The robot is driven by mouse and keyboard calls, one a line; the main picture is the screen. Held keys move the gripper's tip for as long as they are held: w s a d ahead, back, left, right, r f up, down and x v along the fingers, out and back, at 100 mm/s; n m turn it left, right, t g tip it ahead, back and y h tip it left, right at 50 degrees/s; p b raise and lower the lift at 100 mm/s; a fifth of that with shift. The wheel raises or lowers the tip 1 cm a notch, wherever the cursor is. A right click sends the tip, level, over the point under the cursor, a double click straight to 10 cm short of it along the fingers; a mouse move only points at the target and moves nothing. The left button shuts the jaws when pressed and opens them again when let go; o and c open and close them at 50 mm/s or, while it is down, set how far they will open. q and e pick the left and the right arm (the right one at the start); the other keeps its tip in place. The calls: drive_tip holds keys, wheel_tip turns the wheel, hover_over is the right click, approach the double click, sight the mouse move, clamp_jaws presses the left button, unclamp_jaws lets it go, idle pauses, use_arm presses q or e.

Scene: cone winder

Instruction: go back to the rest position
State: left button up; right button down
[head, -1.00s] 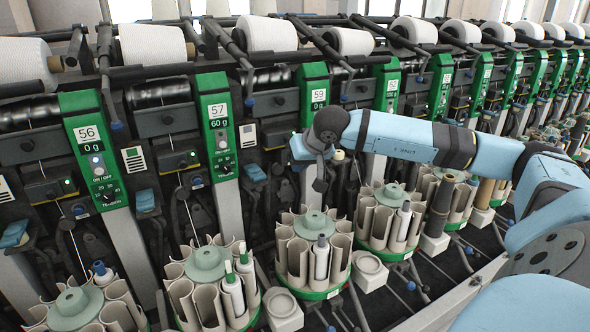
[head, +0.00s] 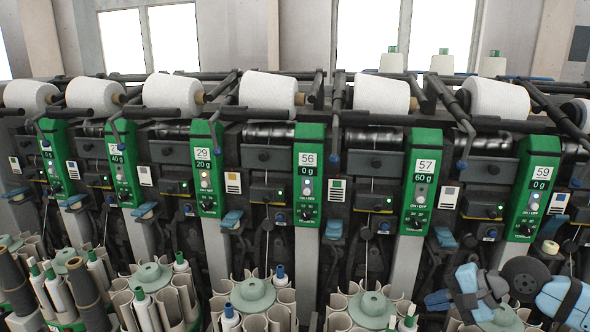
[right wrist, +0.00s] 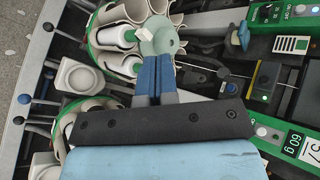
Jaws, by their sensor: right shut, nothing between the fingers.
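My right arm (head: 562,300) comes in at the lower right of the head view, in front of the winder between units 57 and 59. The right gripper (right wrist: 154,78) shows from behind in the right wrist view. Its two blue fingers are together with nothing between them. Beyond the fingertips are a pale green disc (right wrist: 160,38) and a ring of cream tube holders (right wrist: 115,18); I cannot tell how far apart they are from the tips. My left gripper is not in either view.
The winder's green unit panels (head: 422,182) stand in a row across the head view, with white cones (head: 268,90) above. Round magazines (head: 372,303) of holders jut out along the bottom. A square pale block (right wrist: 78,76) sits left of the gripper in the right wrist view.

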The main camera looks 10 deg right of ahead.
drive_tip(key=s+a+f+m+t+y, duration=0.2)
drive_tip(key=a+f+m+t+y, duration=0.3)
drive_tip(key=m, duration=0.7)
drive_tip(key=s+a+f+m+t, duration=0.2)
drive_tip(key=a+m, duration=0.5)
drive_tip(key=m, duration=0.5)
drive_tip(key=s+a+f+m+g+h, duration=0.15)
drive_tip(key=s+f+m+h, duration=0.35)
drive_tip(key=s+f+m, duration=0.85)
drive_tip(key=s+a+f+m+g+h, duration=0.15)
drive_tip(key=f+m+h, duration=0.5)
drive_tip(key=m, duration=1.35)
use_arm(q)
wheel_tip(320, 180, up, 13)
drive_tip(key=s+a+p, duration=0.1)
drive_tip(key=p, duration=1.4)
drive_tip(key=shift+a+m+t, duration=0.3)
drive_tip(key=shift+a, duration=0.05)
use_arm(e)
wheel_tip(320, 180, up, 12)
drive_tip(key=s+y, duration=0.1)
drive_tip(key=shift+s+d+t, duration=0.15)
drive_tip(key=shift+s+t, duration=0.15)
drive_tip(key=shift+t, duration=0.1)
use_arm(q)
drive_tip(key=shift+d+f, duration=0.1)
use_arm(e)
drive_tip(key=shift+f, duration=0.1)
